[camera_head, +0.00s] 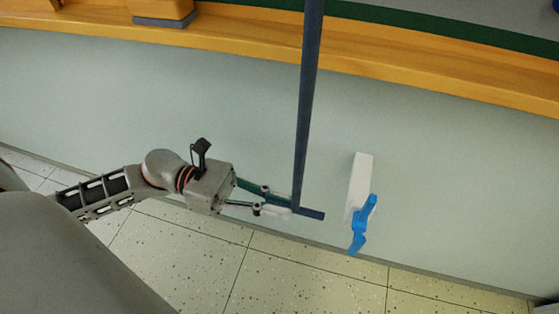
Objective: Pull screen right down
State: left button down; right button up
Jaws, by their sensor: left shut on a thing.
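A long dark blue strap or rod (308,100) comes down from the top edge of the head view, and a short dark crosspiece (312,214) shows at its lower end. I take it as the pull of the screen; the screen itself is out of view. My left gripper (287,204) comes in from the left and is shut on the pull at its lower end, beside the crosspiece. The pull hangs nearly straight, tilted slightly. My right gripper is not in view.
A pale wall panel (120,100) is behind the pull, with a wooden ledge (400,70) along its top. A white object (360,180) with a blue part (363,226) is to the right of the gripper. The tiled floor (320,268) below is clear.

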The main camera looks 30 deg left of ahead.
pick_arm(q)
jog(key=shift+f, duration=0.35)
jog(key=c, duration=2.1)
grip_release()
jog(key=shift+r, duration=0.1)
jog(key=v, duration=1.2)
jog(key=shift+r, duration=0.1)
